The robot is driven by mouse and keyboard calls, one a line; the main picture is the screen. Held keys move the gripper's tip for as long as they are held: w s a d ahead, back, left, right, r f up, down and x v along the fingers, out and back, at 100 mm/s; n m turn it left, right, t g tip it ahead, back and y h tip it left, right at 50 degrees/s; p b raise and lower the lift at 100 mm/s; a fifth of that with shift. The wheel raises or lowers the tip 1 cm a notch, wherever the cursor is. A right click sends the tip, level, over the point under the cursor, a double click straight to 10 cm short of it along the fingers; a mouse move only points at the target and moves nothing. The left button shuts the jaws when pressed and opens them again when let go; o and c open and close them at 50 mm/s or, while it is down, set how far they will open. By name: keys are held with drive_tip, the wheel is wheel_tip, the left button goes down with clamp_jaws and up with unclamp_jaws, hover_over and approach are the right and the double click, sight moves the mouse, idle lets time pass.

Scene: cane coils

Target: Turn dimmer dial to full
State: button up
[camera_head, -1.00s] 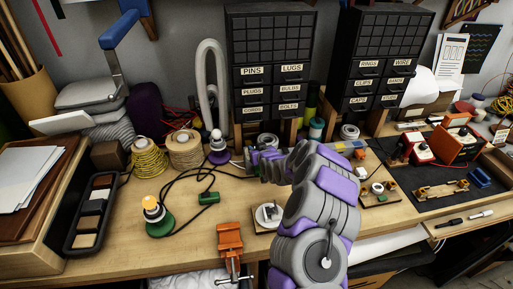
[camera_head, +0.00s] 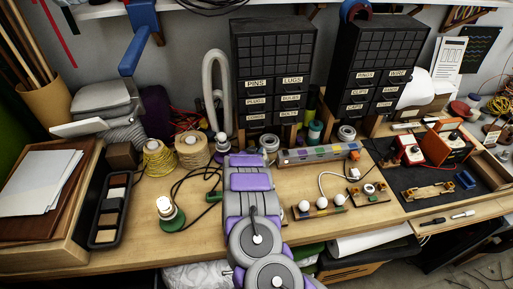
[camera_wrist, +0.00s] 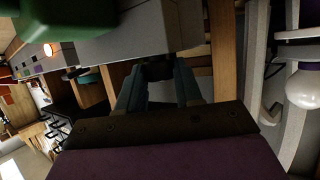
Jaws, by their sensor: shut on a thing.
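My gripper (camera_wrist: 158,78) shows in the wrist view with both fingers closed on a small dark knob (camera_wrist: 158,66), which appears to be the dimmer dial. The knob sits against the edge of a pale grey body (camera_wrist: 150,36). Its marking and turn position cannot be read. In the head view my arm covers the gripper and the dial. A small lamp with a green base (camera_head: 172,220) and a pale, bright bulb (camera_head: 164,204) stands left of my arm. A green piece on its cable (camera_head: 213,196) is partly behind the arm.
A green block (camera_wrist: 75,22) lies close at the upper left of the wrist view; a white bulb (camera_wrist: 305,88) is at right. Round white bulbs on a wooden strip (camera_head: 320,212) stand right of my arm. Drawer cabinets (camera_head: 268,85) stand behind. Bare bench shows front left (camera_head: 130,245).

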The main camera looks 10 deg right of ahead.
drive_tip(key=shift+w+a+m+g+h+b, duration=0.15)
drive_tip(key=shift+m+g+h+b, duration=0.15)
drive_tip(key=shift+m+h, duration=0.3)
drive_tip(key=shift+w+a+m+g+h+b, duration=0.15)
drive_tip(key=shift+m+g+h+b, duration=0.15)
drive_tip(key=shift+m+h, duration=0.25)
drive_tip(key=shift+a+m+g+h+b, duration=0.1)
drive_tip(key=shift+m+g+h+b, duration=0.3)
drive_tip(key=shift+m+h+b, duration=0.2)
drive_tip(key=shift+r+m, duration=0.2)
drive_tip(key=shift+m, duration=0.05)
drive_tip(key=o, duration=1)
drive_tip(key=shift+f+g+h, duration=0.15)
drive_tip(key=shift+g+h, duration=0.1)
drive_tip(key=shift+g, duration=0.05)
drive_tip(key=shift+o, duration=0.2)
drive_tip(key=shift+s, duration=0.1)
drive_tip(key=v, duration=1.7)
drive_tip(key=shift+a, duration=0.2)
